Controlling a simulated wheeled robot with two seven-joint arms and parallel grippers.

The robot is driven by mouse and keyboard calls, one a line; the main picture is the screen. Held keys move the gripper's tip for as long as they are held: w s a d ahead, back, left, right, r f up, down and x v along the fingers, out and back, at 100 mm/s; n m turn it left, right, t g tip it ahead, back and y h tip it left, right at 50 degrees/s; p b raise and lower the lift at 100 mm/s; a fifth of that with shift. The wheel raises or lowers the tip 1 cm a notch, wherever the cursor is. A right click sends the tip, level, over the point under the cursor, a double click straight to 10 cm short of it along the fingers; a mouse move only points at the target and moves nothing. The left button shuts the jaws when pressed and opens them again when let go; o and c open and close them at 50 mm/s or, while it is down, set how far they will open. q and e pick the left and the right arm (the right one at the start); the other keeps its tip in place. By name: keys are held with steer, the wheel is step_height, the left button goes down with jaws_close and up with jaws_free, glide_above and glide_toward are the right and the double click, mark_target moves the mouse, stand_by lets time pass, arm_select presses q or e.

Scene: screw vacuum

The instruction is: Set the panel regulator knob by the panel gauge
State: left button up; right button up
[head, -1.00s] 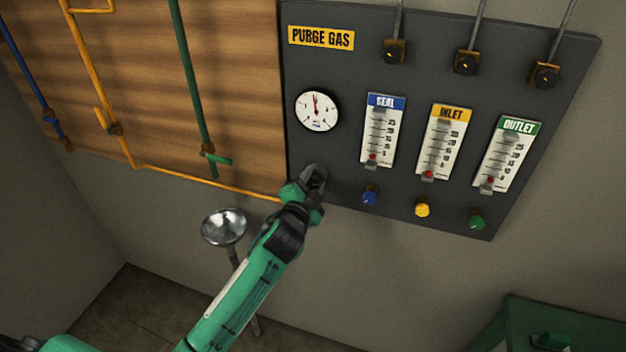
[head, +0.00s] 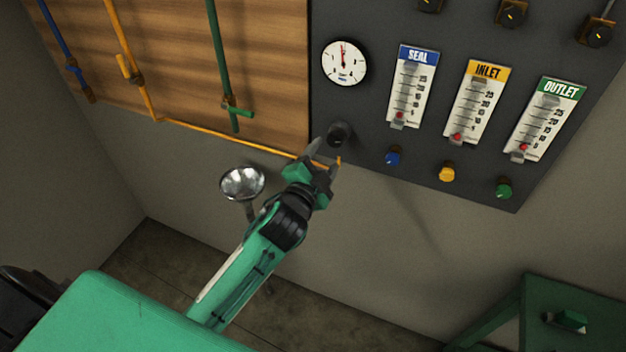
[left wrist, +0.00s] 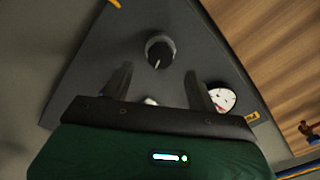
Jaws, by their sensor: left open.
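The panel regulator knob (head: 340,133) is a black round knob low on the left of the dark panel, below the gauge. The panel gauge (head: 344,63) is a white round dial with its red needle pointing about straight up. My left gripper (head: 328,158) is open and empty, just below the knob and apart from it in the head view. In the left wrist view the knob (left wrist: 160,49) with a pale pointer mark lies beyond and between the open fingers (left wrist: 158,86), and the gauge (left wrist: 221,98) shows partly behind the right finger. My right gripper is not in view.
Seal, inlet and outlet flowmeters (head: 473,103) stand right of the gauge, with blue (head: 393,157), yellow (head: 447,173) and green (head: 504,190) knobs below. A yellow pipe (head: 230,139) runs along the wooden board. A metal funnel (head: 242,182) stands left of my gripper. A green table (head: 590,300) is at lower right.

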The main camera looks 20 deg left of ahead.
arm_select(q)
steer(key=s+b, duration=0.1)
steer(key=s, duration=0.5)
steer(key=shift+a, duration=0.1)
step_height(320, 180, down, 25)
steer(key=w+n+g, duration=0.2)
steer(key=g, duration=0.3)
steer(key=s+a+f+n+g, duration=0.1)
steer(key=s+f+g, duration=0.15)
steer(key=f, duration=0.65)
steer(key=s+a+f+g, duration=0.15)
steer(key=s+f, duration=0.25)
steer(key=f, duration=0.5)
steer(key=s+a+f+n+g, duration=0.2)
steer(key=s+f+g, duration=0.1)
steer(key=s+f, duration=1)
steer(key=s+a+f+n+g, duration=0.1)
steer(key=s+f+n+g, duration=0.15)
steer(key=s+f, duration=1.1)
steer(key=s+a+f+n+g, duration=0.1)
steer(key=s+f+g, duration=0.1)
steer(key=s, duration=1.2)
steer(key=shift+y, duration=0.3)
steer(key=shift+w+n+g, duration=0.1)
steer(key=shift+n+g, duration=0.15)
